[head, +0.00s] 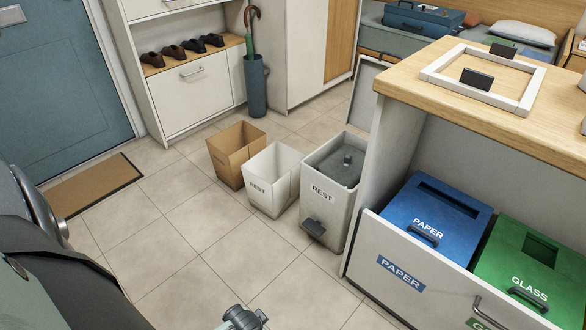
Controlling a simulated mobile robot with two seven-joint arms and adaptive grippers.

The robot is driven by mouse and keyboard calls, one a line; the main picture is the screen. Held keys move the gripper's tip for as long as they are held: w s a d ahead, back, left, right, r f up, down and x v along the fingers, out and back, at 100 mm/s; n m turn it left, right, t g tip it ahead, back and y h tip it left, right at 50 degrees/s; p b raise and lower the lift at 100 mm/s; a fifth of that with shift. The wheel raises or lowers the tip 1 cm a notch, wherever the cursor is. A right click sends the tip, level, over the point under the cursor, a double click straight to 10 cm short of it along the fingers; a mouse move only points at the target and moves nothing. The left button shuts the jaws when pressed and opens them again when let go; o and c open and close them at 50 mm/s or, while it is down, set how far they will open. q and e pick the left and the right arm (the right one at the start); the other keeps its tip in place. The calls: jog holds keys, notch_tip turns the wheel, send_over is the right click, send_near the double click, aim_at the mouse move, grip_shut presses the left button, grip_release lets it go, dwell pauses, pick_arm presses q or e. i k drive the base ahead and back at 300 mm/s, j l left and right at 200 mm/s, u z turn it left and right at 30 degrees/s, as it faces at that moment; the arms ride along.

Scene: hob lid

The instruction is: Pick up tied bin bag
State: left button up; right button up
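The tied bin bag (343,172) is grey with a dark knot standing up in its middle. It sits inside the tall light-grey pedal bin (323,205) labelled REST, with its top a little below the rim. Its lower part is hidden by the bin walls. The lid (367,87) appears to stand open behind the bin. Part of my arm fills the lower left of the head view, and a small grey mechanical part shows at the bottom edge. No gripper fingers can be made out.
A white open bin (266,190) marked REST and a brown open box (236,150) stand left of the pedal bin. At right, a pulled-out drawer (385,262) holds blue PAPER (432,206) and green GLASS (512,268) bins under a wooden worktop (420,95). The tiled floor in front is clear.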

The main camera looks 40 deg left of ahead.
aim_at(344, 166)
jog(key=i+j+u, duration=0.1)
jog(key=i+u, duration=0.65)
jog(key=j+z, duration=0.15)
jog(key=z, duration=0.3)
jog(key=i+j+z, duration=0.1)
jog(key=z, duration=0.35)
jog(key=j+z, duration=0.2)
jog(key=z, duration=0.25)
jog(key=k+j+z, duration=0.1)
jog(key=j+z, duration=0.15)
jog(key=k+j+z, duration=0.25)
jog(key=j, duration=0.15)
jog(key=k+j+z, duration=0.2)
jog(key=j, duration=0.15)
jog(key=i, duration=0.1)
